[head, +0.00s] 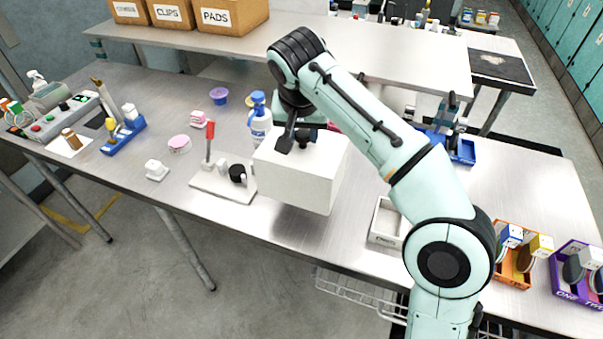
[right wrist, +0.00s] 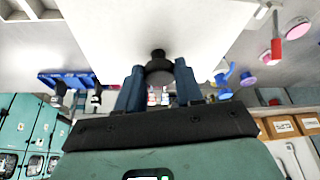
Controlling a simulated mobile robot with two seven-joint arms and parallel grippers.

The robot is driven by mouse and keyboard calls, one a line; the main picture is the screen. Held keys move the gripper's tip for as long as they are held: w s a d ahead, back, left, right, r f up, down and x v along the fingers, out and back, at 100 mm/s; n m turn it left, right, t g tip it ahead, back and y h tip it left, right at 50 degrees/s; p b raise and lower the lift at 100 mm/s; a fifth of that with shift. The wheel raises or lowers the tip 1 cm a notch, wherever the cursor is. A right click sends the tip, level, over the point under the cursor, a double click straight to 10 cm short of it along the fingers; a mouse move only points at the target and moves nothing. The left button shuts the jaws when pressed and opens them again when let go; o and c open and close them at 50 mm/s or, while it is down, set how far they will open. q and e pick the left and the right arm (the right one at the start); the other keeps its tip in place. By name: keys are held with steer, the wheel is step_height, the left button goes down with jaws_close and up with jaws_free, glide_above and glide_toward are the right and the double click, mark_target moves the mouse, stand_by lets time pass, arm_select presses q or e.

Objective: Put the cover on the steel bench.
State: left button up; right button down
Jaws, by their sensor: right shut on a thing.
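The cover (head: 298,178) is a white box shape with a dark round knob on top. My right gripper (head: 302,137) is shut on that knob from above. In the right wrist view the knob (right wrist: 158,68) sits between the blue fingers (right wrist: 158,82), with the white cover (right wrist: 150,25) beyond it. The cover is upright over the middle of the steel bench (head: 290,232). It appears to hang a little above the surface, with a shadow below; its underside is hidden. My left gripper is in neither view.
A white base with a red-handled lever (head: 210,140) stands close to the cover's left. A blue-topped bottle (head: 259,118) is just behind it. An open white tray (head: 385,222) lies to the right. Bare bench lies between cover and front edge.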

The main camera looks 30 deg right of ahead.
mark_target(301, 159)
step_height(301, 159, down, 4)
steer(key=shift+w+r+b, duration=0.1)
steer(key=shift+r+b, duration=0.15)
steer(key=shift+b, duration=0.2)
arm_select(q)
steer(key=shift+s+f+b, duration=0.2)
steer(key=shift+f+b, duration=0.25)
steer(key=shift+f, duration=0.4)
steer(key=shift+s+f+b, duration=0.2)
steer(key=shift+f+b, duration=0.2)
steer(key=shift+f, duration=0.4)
arm_select(e)
steer(key=shift+f, duration=2.4)
steer(key=shift+f, duration=0.2)
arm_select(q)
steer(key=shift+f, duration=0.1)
arm_select(e)
steer(key=c, duration=0.7)
jaws_free()
steer(key=shift+r, duration=0.1)
steer(key=shift+a+r, duration=0.1)
steer(key=shift+r, duration=0.25)
steer(key=p+v, duration=0.3)
steer(key=v, duration=0.8)
steer(key=shift+r, duration=0.3)
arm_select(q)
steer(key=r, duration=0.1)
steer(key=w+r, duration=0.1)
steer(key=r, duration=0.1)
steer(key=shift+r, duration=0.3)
